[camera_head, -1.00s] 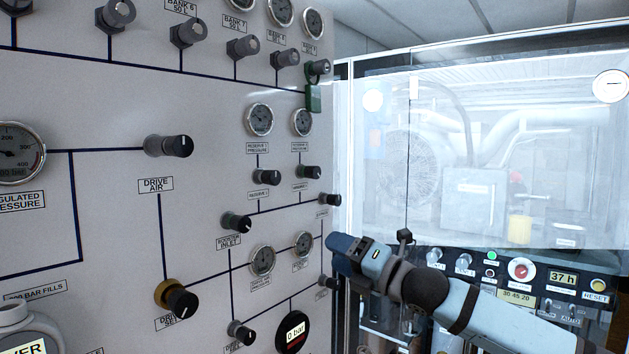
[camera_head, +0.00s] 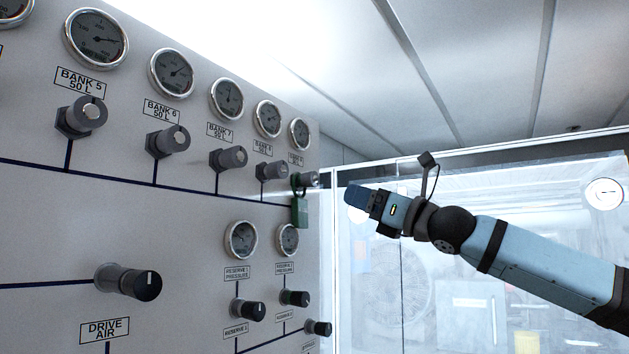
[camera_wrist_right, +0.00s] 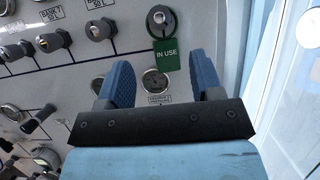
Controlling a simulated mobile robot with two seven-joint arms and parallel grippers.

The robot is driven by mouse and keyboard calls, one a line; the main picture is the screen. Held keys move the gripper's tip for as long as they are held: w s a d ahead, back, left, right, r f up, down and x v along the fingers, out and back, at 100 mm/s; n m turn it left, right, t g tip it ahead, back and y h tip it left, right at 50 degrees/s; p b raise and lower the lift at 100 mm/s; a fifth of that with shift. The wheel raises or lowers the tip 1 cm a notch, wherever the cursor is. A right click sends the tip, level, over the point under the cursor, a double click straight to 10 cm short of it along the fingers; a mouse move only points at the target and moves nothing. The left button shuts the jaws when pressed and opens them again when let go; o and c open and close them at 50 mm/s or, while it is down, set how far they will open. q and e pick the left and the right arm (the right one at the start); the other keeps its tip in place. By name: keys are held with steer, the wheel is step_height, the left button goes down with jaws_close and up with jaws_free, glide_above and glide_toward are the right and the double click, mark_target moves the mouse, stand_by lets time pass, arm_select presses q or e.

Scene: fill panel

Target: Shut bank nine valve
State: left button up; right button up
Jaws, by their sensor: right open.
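The bank nine valve (camera_head: 308,180) is the dark knob at the right end of the top valve row, its own label too small to read. A green tag (camera_head: 300,211) hangs from it. In the right wrist view the valve (camera_wrist_right: 160,19) shows its round end face, and the tag (camera_wrist_right: 166,55) reads "IN USE". My right gripper (camera_head: 354,196) is just right of the valve in the head view, apart from it. In the wrist view its blue fingers (camera_wrist_right: 160,62) are spread and empty, below the valve. My left gripper is not in view.
The bank 7 valve (camera_head: 229,158) and the neighbouring valve (camera_head: 271,170) stick out to the left in the same row. Gauges and reserve valves (camera_head: 294,298) sit below. A clear-walled enclosure (camera_head: 480,270) stands right of the panel edge, behind my arm.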

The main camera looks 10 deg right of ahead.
mark_target(315, 182)
steer(key=p+x, duration=0.2)
steer(key=x, duration=0.8)
steer(key=shift+w+a+p, duration=0.15)
steer(key=shift+a+p, duration=0.1)
steer(key=shift+p, duration=0.05)
steer(key=shift+w+a+r, duration=0.2)
steer(key=shift+w+a, duration=0.2)
steer(key=shift+w, duration=0.05)
steer(key=shift+c, duration=0.6)
steer(key=c, duration=0.8)
steer(key=shift+f, duration=0.1)
